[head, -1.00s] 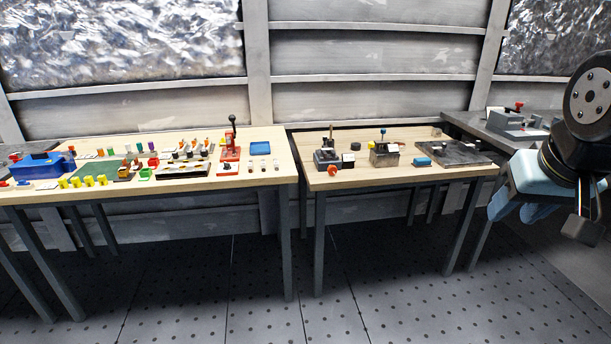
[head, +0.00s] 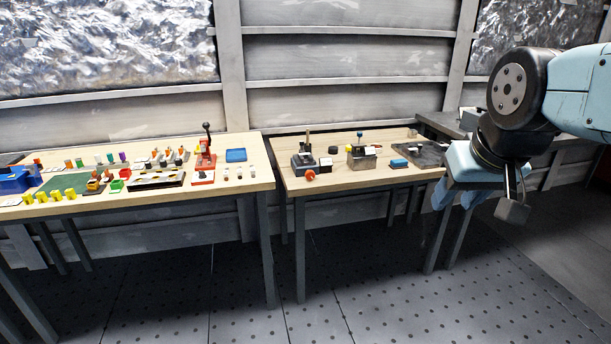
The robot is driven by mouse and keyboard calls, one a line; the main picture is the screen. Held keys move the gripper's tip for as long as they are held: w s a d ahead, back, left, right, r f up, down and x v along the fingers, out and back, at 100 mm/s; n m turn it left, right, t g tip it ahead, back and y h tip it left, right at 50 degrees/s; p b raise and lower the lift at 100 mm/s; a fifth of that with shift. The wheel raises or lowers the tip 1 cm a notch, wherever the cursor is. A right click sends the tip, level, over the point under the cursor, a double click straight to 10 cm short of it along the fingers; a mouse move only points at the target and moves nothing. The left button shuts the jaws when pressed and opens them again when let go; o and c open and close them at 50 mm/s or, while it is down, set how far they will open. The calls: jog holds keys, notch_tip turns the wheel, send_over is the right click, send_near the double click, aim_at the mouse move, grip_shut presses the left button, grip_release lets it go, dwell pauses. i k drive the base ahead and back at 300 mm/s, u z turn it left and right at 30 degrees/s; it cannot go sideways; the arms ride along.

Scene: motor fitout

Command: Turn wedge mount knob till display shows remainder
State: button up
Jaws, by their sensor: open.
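On the middle table, a dark block device with an upright post (head: 304,161) has a red knob (head: 311,175) at its front. To its right stands a grey block device (head: 362,161) with a blue-topped post and a small white plate. Which of these is the wedge mount, and any display reading, is too small to tell. My gripper (head: 458,195) hangs at the right with its two blue fingers apart and empty. In the picture it overlaps the right end of the middle table and is well to the right of the red knob.
The middle table (head: 345,182) also bears a blue block (head: 399,163) and a dark plate (head: 424,153). A left table (head: 225,188) holds a red lever press (head: 204,160) and many small parts. Open floor (head: 330,270) lies in front.

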aim_at(309, 174)
jog(key=i, duration=0.9)
jog(key=z, duration=0.05)
